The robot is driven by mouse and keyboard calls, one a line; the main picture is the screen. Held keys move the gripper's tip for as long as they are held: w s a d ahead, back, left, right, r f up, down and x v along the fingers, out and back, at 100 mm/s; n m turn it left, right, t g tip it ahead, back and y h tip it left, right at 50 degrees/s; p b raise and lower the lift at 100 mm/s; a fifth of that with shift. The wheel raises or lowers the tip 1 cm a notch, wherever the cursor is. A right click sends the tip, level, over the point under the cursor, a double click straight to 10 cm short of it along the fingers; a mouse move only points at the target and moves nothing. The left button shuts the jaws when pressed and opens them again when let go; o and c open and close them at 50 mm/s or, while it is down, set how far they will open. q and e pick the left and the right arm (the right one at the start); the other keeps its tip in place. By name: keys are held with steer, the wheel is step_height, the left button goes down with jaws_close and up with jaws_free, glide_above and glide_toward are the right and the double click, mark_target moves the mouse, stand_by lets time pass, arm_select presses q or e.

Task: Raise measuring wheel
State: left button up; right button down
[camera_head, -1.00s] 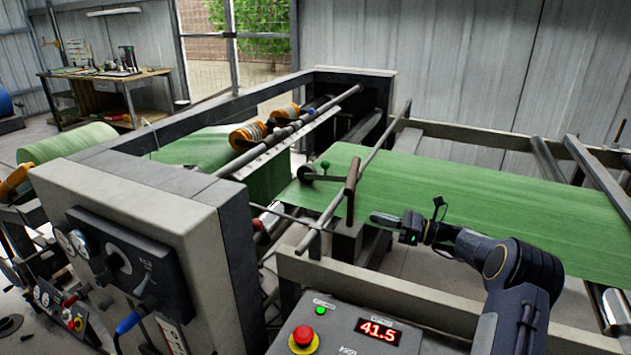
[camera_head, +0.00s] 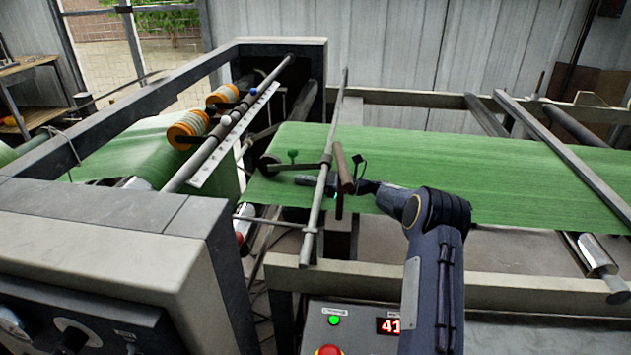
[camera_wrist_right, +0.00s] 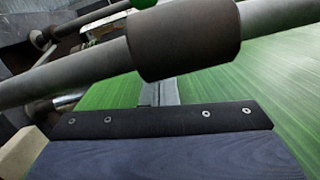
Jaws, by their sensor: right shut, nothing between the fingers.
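The measuring wheel (camera_head: 268,166) is a dark disc at the left end of a thin arm, by the edge of the green web (camera_head: 440,170). It appears to rest on the web. A green knob (camera_head: 292,155) stands on its arm; part of a green ball also shows at the top of the right wrist view (camera_wrist_right: 143,3). My right gripper (camera_head: 303,181) is shut and empty, reaching left past the crossing bar, just below the wheel's arm. In the wrist view its fingers (camera_wrist_right: 152,93) are partly hidden behind a dark sleeve. My left gripper is out of view.
A long grey bar (camera_head: 322,170) and a brown sleeve (camera_head: 345,168) cross close to my right gripper. A control panel with a green light (camera_head: 334,320) and red button is in front.

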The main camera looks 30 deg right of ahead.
mark_target(276, 171)
steer(key=shift+x, duration=2.15)
steer(key=shift+a+b, duration=0.1)
steer(key=shift+b, duration=0.25)
steer(key=shift+w+r+t+y, duration=0.15)
steer(key=shift+r+t+y, duration=0.15)
steer(key=shift+t+y, duration=0.1)
steer(key=shift+a+r, duration=0.1)
steer(key=shift+r, duration=0.3)
